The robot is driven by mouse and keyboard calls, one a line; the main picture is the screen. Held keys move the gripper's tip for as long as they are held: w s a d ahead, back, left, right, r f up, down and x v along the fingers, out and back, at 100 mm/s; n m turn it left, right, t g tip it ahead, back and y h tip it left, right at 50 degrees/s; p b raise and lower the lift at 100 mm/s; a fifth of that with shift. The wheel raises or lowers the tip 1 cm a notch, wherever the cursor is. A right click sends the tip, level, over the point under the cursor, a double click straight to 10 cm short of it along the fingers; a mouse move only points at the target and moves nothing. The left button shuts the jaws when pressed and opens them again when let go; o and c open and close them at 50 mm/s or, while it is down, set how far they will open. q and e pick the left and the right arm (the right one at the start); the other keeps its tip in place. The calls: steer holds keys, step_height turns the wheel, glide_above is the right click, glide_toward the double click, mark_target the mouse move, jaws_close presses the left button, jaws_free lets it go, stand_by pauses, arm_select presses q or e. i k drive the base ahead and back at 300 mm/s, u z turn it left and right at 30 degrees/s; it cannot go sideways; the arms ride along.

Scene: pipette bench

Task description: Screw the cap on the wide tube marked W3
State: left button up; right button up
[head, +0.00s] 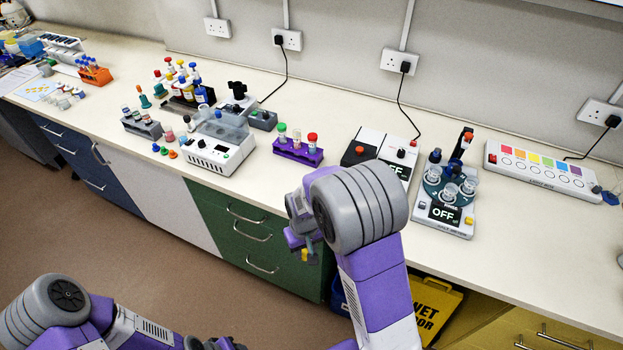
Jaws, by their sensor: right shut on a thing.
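A purple rack (290,154) on the bench holds three wide tubes. The left tube has a green cap (281,128) and the right one a red cap (312,138). The middle tube (297,138) shows a pale top; I cannot tell if it is capped. Tube marks, including W3, are too small to read. My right gripper (304,252) is in front of the bench edge, below and apart from the rack. It is shut on a small yellow thing, seemingly a cap, mostly hidden by the fingers. My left gripper (216,343) barely shows at the bottom edge; its jaws are unclear.
Left of the rack stands a white device with a clear lid (215,145). Bare bench lies in front of the rack.

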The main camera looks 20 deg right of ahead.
mark_target(297, 144)
steer(key=k, duration=0.55)
steer(key=u, duration=1.15)
steer(key=i, duration=0.8)
steer(key=z, duration=1.95)
